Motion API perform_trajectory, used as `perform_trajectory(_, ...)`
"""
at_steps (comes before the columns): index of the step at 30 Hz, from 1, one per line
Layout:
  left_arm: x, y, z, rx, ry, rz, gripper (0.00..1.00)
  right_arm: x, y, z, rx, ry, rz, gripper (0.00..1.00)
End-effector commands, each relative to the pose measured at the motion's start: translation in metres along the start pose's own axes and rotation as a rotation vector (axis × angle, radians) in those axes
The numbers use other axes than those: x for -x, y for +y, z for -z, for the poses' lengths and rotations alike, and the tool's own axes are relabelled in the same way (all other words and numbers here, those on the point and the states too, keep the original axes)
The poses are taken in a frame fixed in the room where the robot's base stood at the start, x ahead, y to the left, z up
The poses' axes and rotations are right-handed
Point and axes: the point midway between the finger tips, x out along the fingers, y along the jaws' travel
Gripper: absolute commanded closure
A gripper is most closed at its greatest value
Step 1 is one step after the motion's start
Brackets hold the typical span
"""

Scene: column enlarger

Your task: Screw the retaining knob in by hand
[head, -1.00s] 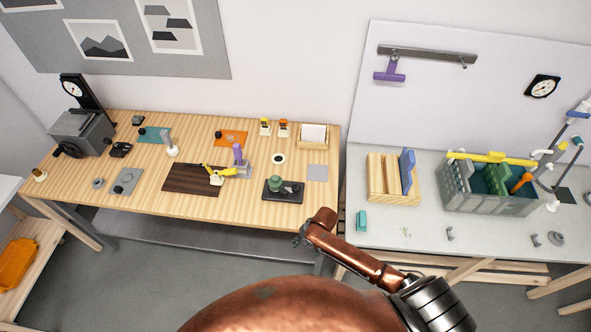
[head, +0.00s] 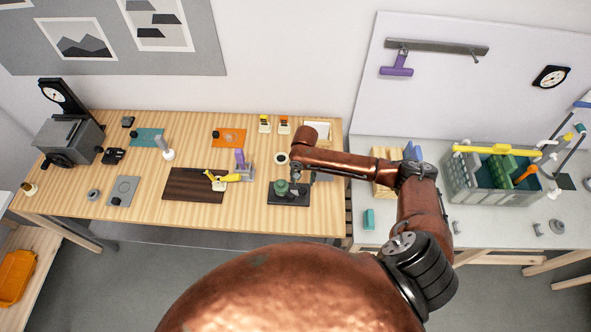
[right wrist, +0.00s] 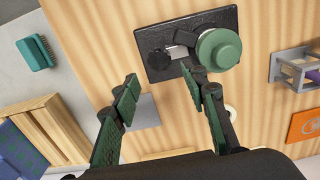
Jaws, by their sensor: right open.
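In the right wrist view a small black knob (right wrist: 159,59) sits on a dark base plate (right wrist: 222,20), with a short metallic piece beside it. A round green part (right wrist: 218,49) stands on the same plate, to the right of the knob. In the head view the plate (head: 290,204) and the green part (head: 281,187) lie at the right end of the wooden table. My right gripper (head: 303,186) is over the plate, partly hiding it. In the wrist view its open, empty fingers (right wrist: 160,78) point towards the knob; I cannot tell whether they touch anything. My left gripper is not in view.
A grey bracket (head: 248,173) and a yellow tool (head: 222,180) stand left of the plate. A grey square pad (right wrist: 146,112) lies beside the plate in the wrist view. A wooden rack (head: 384,184) and a grey crate (head: 510,198) stand on the right-hand table.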

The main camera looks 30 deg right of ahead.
Motion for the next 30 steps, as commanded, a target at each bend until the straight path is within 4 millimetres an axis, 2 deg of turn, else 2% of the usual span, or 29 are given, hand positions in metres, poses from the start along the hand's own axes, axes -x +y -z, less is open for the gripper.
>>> perform_trajectory(7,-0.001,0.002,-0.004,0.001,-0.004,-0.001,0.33,-0.007,-0.005,0.002,-0.003,-0.003,-0.009,0.59)
perform_trajectory(13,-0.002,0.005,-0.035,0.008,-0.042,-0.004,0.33,-0.022,-0.008,0.002,0.002,-0.002,-0.009,0.59)
perform_trajectory(16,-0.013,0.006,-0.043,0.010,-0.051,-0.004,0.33,-0.031,-0.007,0.003,0.002,-0.001,-0.008,0.59)
perform_trajectory(19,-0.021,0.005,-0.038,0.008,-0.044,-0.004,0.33,-0.037,-0.007,0.002,0.001,-0.002,-0.008,0.59)
perform_trajectory(25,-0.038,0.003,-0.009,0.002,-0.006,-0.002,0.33,-0.049,-0.005,0.003,0.000,-0.002,-0.008,0.59)
perform_trajectory(30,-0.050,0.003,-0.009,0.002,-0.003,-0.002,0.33,-0.058,-0.005,0.003,0.000,-0.001,-0.008,0.59)
